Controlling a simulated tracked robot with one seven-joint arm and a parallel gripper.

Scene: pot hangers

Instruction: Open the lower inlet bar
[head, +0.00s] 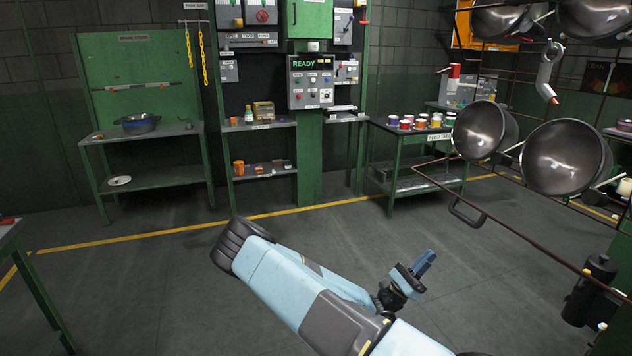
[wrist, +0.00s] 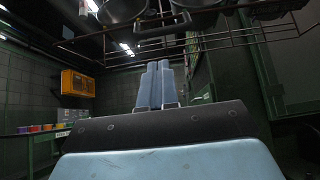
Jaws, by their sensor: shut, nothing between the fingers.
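A thin rust-brown lower bar (head: 530,237) runs along the front of the pot rack at the right of the head view, with a dark loop handle (head: 470,224) hanging below it. I take this as the lower inlet bar; it is not labelled. My gripper (head: 426,260) is in front of the rack, below and left of the handle and apart from it in the picture. Its two blue fingers are together and empty. They also show in the wrist view (wrist: 155,84), pointing up below the rack's wires (wrist: 215,42). Which wire there is the lower bar, I cannot tell.
Metal pots (head: 566,158) hang on the rack. A black bottle (head: 590,290) is at the lower right. A feed table (head: 431,137) with coloured cups and a green bench (head: 150,176) stand behind. The grey floor between is clear.

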